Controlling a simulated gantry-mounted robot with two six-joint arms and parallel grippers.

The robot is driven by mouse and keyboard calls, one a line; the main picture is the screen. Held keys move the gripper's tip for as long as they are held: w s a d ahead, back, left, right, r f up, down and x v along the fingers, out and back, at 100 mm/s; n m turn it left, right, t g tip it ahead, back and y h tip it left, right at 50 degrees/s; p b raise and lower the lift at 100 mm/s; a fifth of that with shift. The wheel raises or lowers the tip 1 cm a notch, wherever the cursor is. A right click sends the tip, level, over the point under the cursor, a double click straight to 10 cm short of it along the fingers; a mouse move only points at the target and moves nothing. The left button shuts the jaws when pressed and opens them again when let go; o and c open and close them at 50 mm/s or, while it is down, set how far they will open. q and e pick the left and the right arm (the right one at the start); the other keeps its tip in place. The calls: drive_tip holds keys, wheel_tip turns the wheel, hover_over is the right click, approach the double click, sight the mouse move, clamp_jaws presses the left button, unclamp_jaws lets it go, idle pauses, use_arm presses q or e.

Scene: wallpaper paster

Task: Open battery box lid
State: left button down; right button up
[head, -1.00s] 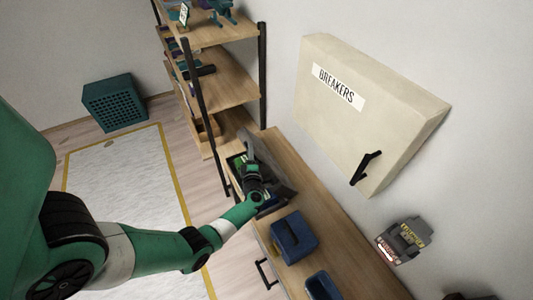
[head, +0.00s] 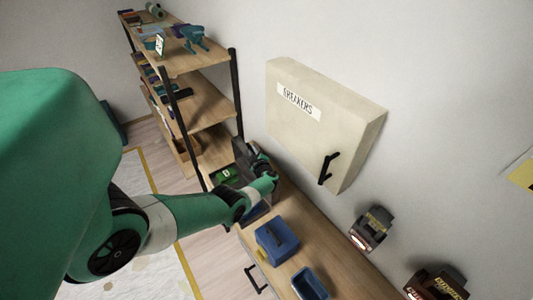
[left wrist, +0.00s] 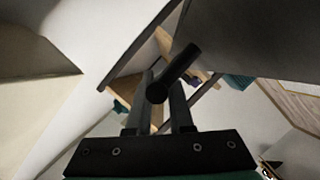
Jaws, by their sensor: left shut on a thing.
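The battery box is a dark box on the wooden counter, with green contents (head: 226,174) showing in its open top. Its dark grey lid (head: 243,153) stands raised, tilted up on the wall side. My left gripper (head: 262,163) is at the lid, on its right side. In the left wrist view the gripper's fingers (left wrist: 163,92) are shut on a dark round bar, the lid handle (left wrist: 183,64). The grey lid panel (left wrist: 255,40) fills the upper right there. The hinge is hidden. My right gripper is not in view.
A blue box (head: 277,242) and a blue bin (head: 310,284) stand on the counter (head: 297,222), nearer than the battery box. The beige breaker cabinet (head: 320,125) juts from the wall above. A wooden shelf rack (head: 205,112) stands just beyond the counter.

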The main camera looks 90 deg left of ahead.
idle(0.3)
use_arm(q)
drive_tip(key=c, duration=0.8)
unclamp_jaws()
drive_tip(key=p+v, duration=0.4)
drive_tip(key=shift+w+d+r, duration=0.1)
drive_tip(key=shift+d+r, duration=0.05)
drive_tip(key=shift+r, duration=0.3)
drive_tip(key=p+v, duration=0.2)
drive_tip(key=v, duration=0.5)
drive_tip(key=shift+f, duration=0.35)
drive_tip(key=shift+d, duration=0.1)
